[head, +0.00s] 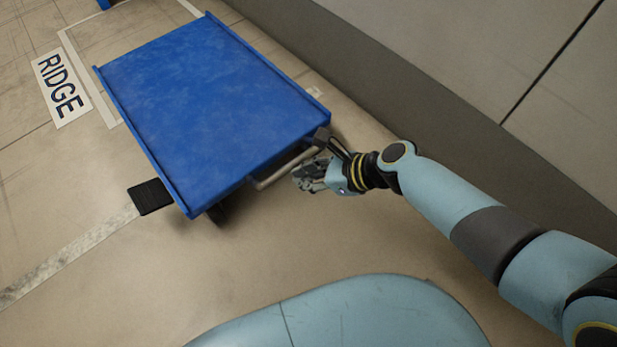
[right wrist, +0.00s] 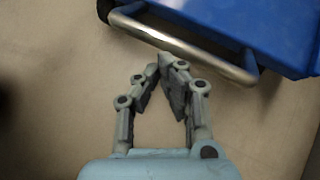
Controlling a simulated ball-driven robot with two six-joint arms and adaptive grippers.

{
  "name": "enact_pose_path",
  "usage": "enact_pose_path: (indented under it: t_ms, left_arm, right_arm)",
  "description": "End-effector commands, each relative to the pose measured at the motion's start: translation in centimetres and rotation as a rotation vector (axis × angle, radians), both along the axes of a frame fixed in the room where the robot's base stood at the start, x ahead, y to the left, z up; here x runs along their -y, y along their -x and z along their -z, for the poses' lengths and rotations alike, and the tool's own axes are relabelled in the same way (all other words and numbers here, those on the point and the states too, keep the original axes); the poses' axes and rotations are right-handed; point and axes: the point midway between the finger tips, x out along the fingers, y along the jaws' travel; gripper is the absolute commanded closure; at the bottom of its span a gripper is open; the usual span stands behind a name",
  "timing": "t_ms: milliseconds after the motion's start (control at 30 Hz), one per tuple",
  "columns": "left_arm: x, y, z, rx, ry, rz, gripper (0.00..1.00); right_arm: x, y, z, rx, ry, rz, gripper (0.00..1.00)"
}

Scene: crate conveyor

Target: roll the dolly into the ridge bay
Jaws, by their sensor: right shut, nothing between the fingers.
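The blue dolly (head: 210,100) stands on the floor with its far part inside the white-outlined bay next to the RIDGE sign (head: 61,87). Its near part lies outside the outline. Its metal handle bar (head: 288,167) is on the near right end and also crosses the top of the right wrist view (right wrist: 185,45). My right gripper (head: 303,177) is beside the bar, and in the right wrist view its fingertips (right wrist: 168,62) meet just short of the bar. It is shut with nothing in it. My left gripper is out of view.
A grey wall (head: 490,60) with a dark base runs along the right of the dolly. A black block (head: 151,196) lies at the dolly's left side, at the end of a worn pale floor line (head: 75,252). Open floor lies between the dolly and my base.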

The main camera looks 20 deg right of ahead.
Motion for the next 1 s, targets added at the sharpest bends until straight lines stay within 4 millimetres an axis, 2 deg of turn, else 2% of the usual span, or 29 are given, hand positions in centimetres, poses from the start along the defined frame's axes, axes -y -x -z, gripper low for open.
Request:
enact_pose_path:
  t_ms: [733, 1000]
  left_arm:
    - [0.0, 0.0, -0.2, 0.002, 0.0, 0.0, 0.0]
    - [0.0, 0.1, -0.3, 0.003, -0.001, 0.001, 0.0]
  right_arm:
    - [-1.2, -3.3, -0.1, 0.003, -0.001, 0.002, 1.0]
    - [-1.4, -3.9, -0.1, 0.003, 0.0, 0.001, 1.0]
